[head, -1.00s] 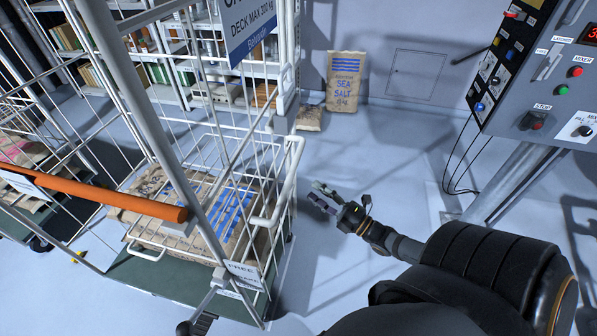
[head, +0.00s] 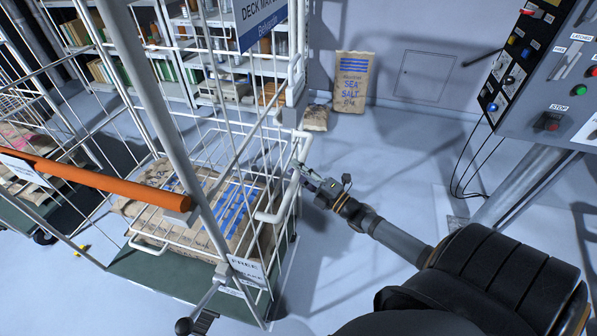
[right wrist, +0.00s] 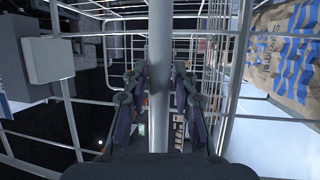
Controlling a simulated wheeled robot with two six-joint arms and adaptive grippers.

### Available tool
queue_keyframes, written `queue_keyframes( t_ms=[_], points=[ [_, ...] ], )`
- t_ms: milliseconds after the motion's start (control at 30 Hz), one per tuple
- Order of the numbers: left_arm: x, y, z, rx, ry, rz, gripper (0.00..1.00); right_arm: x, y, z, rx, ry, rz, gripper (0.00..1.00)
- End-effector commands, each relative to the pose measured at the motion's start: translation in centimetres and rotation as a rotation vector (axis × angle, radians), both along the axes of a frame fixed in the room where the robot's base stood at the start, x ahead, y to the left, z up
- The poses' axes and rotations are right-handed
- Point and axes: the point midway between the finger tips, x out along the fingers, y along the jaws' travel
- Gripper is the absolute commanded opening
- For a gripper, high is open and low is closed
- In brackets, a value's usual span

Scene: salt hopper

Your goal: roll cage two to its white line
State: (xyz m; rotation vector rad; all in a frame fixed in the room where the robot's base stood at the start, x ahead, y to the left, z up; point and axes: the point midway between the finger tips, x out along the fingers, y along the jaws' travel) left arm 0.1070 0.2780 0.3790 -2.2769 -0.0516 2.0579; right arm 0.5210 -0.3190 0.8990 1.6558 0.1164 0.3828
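A white wire roll cage (head: 230,170) with a green deck (head: 165,275) stands left of centre, holding brown sacks with blue print (head: 235,215). I cannot read a number on it. My right gripper (head: 304,176) is at its right side, by the bent white tube there. In the right wrist view a white upright tube (right wrist: 160,70) passes between the fingers of my right gripper (right wrist: 159,80). The fingers lie close on both sides; I cannot tell whether they press on it. I cannot clearly make out a white line. My left gripper is not in view.
An orange bar (head: 110,180) crosses the cage's front left. Another cage with sacks (head: 20,165) stands at far left. Shelves (head: 180,70) and a sea salt sack (head: 350,82) are at the back. A control box (head: 545,85) on a post stands right. The floor between is clear.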

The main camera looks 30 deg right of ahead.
Motion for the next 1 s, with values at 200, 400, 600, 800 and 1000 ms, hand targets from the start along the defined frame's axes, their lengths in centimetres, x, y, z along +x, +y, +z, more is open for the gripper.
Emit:
queue_keyframes(
  t_ms=[200,400,600,800,1000],
  points=[
    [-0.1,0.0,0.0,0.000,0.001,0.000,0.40,0.0,0.0,0.0,0.000,0.001,0.000,0.00],
    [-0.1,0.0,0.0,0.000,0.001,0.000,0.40,0.0,0.0,-0.1,0.000,0.001,0.000,0.00],
    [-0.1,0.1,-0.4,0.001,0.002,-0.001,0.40,0.4,0.4,-0.2,0.001,-0.001,0.000,0.00],
    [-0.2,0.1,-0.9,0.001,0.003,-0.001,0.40,1.3,1.2,0.0,-0.001,-0.001,0.000,0.00],
    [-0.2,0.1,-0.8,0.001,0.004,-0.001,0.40,1.3,1.1,0.0,-0.002,-0.002,0.000,0.00]
  ],
)
